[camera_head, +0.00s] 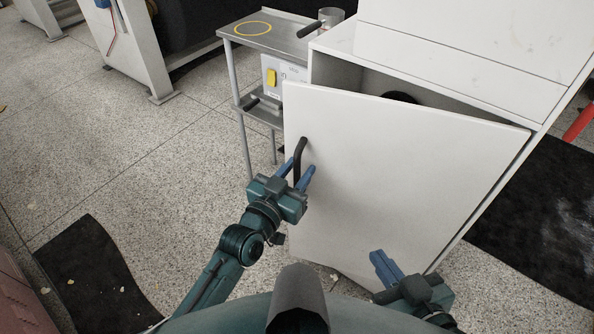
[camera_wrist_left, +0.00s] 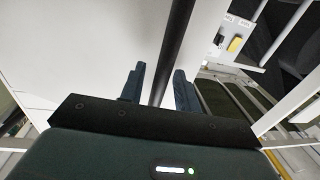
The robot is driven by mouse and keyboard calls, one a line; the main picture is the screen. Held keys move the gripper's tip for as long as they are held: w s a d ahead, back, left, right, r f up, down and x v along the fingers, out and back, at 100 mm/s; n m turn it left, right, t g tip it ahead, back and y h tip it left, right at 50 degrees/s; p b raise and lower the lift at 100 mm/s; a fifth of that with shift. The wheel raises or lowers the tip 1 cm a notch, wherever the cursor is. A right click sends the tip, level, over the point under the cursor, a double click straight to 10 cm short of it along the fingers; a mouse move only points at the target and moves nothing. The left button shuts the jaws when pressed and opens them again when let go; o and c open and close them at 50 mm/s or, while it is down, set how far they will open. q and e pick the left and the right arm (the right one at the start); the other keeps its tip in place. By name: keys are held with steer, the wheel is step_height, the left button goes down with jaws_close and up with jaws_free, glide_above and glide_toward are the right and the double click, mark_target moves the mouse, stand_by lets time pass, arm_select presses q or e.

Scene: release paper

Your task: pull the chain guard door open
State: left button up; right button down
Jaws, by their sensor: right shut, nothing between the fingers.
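The chain guard door (camera_head: 390,190) is a white panel with a black bar handle near its left edge. It stands partly open, its left side swung out from the white cabinet (camera_head: 440,70). A dark gap shows above its top edge. My left gripper (camera_head: 303,173) is open, with its blue fingers on either side of the handle (camera_head: 299,152). In the left wrist view the handle (camera_wrist_left: 172,55) runs between the two spread fingers, apparently without being clamped. My right gripper (camera_head: 378,258) is shut and empty, low in front of the door's lower right part.
A grey metal side table (camera_head: 265,35) with a cup on top stands left of the cabinet. Black mats (camera_head: 95,270) lie on the speckled floor at left and right. The floor left of my left arm is mostly clear.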

arm_select(q)
jaws_close()
steer(key=shift+s+a, duration=0.1)
stand_by(0.4)
